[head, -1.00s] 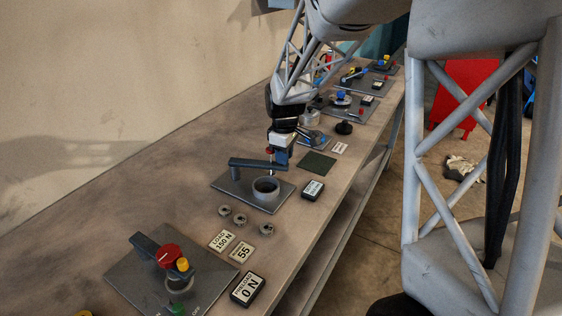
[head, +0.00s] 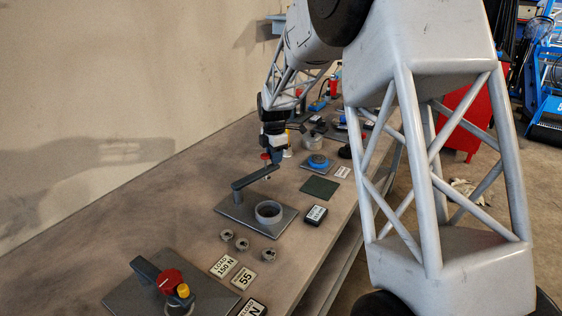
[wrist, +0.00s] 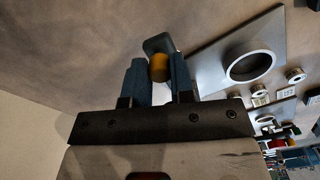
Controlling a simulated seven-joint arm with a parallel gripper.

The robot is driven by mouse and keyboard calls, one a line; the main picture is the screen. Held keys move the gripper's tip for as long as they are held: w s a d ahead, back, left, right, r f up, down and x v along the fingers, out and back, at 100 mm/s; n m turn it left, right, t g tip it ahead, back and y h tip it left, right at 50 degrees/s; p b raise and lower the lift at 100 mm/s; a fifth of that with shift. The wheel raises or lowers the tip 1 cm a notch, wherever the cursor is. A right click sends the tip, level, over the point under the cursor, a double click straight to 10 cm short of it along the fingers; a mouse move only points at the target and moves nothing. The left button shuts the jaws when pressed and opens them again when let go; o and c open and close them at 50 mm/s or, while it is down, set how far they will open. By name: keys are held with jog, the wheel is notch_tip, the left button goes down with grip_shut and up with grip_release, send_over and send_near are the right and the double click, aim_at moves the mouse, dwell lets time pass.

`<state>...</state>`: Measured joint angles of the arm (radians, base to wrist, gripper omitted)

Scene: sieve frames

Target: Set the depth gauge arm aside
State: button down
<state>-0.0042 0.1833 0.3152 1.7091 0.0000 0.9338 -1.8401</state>
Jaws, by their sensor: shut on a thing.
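The depth gauge arm (head: 254,181) is a dark grey bar on a post at the back left of a grey plate (head: 236,213). It points away from me, clear of the plate's round ring (head: 269,211). My gripper (head: 269,160) is at the bar's free end. In the wrist view, the fingers of my gripper (wrist: 160,78) are shut on a small orange-yellow knob (wrist: 160,67), with the bar (wrist: 157,45) just beyond it. The ring (wrist: 251,65) and plate (wrist: 215,78) lie to the right there. The ring's opening is uncovered.
Several small metal rings (head: 242,243) and label cards (head: 223,265) lie in front of the plate. A black display box (head: 315,215) and a dark green mat (head: 320,187) are to its right. The bench left of the plate is bare.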

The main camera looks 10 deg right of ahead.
jog(key=shift+w+a+n, duration=1)
jog(key=shift+w+n, duration=0.1)
jog(key=shift+w, duration=0.2)
jog(key=c, duration=1)
grip_release()
jog(key=shift+r, duration=0.15)
notch_tip(320, 180, up, 8)
jog(key=shift+f, duration=0.2)
jog(key=shift+s, duration=0.15)
